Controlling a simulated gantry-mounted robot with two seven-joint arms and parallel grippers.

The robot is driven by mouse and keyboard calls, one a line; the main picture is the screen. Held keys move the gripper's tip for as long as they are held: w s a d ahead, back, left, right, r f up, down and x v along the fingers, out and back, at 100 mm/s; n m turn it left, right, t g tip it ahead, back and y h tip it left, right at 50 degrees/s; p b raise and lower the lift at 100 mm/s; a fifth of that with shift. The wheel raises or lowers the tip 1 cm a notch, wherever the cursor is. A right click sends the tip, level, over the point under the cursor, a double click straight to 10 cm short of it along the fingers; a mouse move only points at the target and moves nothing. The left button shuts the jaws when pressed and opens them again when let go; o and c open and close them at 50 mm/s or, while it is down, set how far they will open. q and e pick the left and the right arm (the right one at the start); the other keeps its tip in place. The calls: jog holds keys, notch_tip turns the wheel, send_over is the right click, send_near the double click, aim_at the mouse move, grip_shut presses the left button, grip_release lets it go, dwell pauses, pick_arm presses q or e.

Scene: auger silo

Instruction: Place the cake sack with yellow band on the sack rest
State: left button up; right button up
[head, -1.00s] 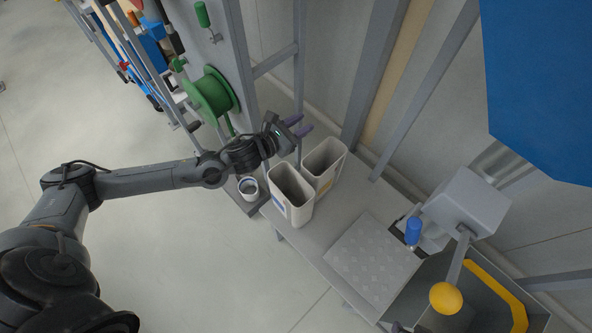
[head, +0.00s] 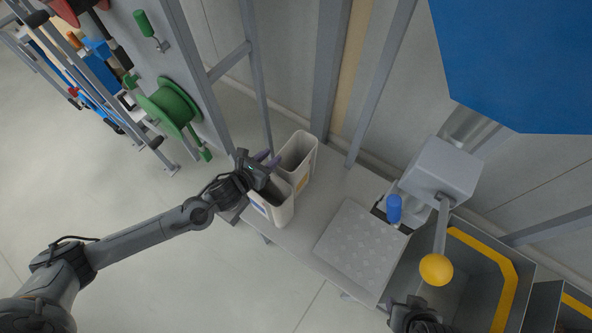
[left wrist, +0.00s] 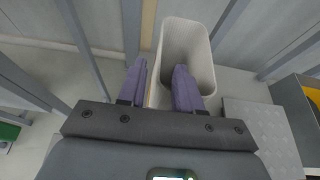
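Two pale, open-topped sack-like containers stand side by side on a grey bench. The rear one (head: 299,152) shows a yellow patch, and the nearer one (head: 270,212) a blue patch. My left gripper (head: 272,161) is at their upper left rims, its purple fingers apart. In the left wrist view, my left gripper (left wrist: 160,82) has one finger over a container's opening (left wrist: 190,45) and the other left of its wall; contact cannot be told. A grey studded plate (head: 358,246), possibly the sack rest, lies to the right. My right gripper (head: 405,308) is partly seen at the bottom edge.
A yellow-knobbed lever (head: 436,269) and a blue handle (head: 394,209) stand right of the plate, before a grey yellow-edged trough (head: 505,270). A green reel (head: 168,106) is on the left frame. A blue panel (head: 520,60) hangs at upper right.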

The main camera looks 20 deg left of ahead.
aim_at(280, 152)
pick_arm(q)
jog(key=x, duration=0.2)
jog(key=b+x, duration=0.1)
jog(key=x, duration=0.1)
jog(key=shift+f, duration=0.3)
jog(key=shift+w+d+f, duration=0.1)
jog(key=shift+w+f, duration=0.05)
jog(key=shift+w, duration=0.2)
jog(key=shift+c, duration=0.5)
grip_shut()
